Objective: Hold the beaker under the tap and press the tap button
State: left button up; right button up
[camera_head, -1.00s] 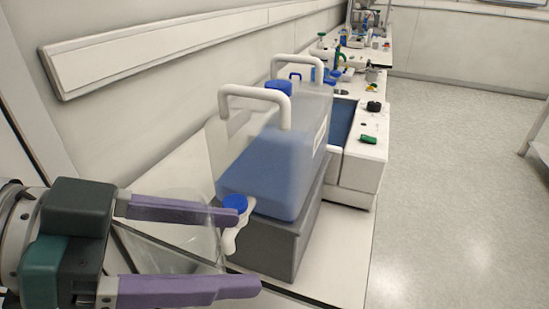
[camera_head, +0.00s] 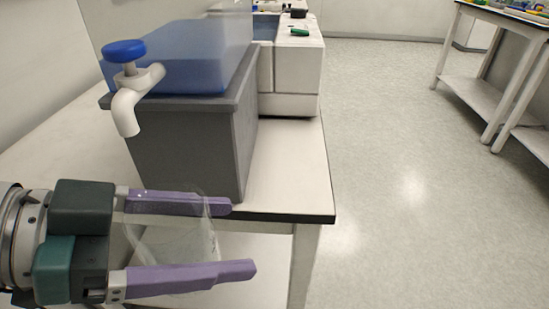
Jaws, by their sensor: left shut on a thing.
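My left gripper (camera_head: 243,238) is at the lower left, its purple fingers around a clear glass beaker (camera_head: 180,245). It is shut on the beaker, which looks upright and empty. The white tap (camera_head: 125,107) with its blue button (camera_head: 124,50) sticks out of the blue-filled carboy (camera_head: 205,55). The beaker shows below and to the right of the tap spout in the picture, apart from it. The upper finger hides part of the beaker. My right gripper is not in view.
The carboy stands on a grey box (camera_head: 190,145) on a white bench (camera_head: 290,165) with a dark front edge. A white machine (camera_head: 298,75) stands behind. Open floor (camera_head: 400,200) lies to the right, with another table (camera_head: 500,110) beyond.

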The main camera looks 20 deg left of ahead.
pick_arm(q)
jog(key=w+a+b, duration=0.1)
jog(key=a, duration=0.1)
jog(key=w+a+b, duration=0.1)
jog(key=w+a, duration=0.1)
jog(key=shift+w+a, duration=0.1)
jog(key=shift+a, duration=0.05)
jog(key=shift+w+a+r, duration=0.2)
jog(key=shift+w+a, duration=0.1)
jog(key=shift+a, duration=0.15)
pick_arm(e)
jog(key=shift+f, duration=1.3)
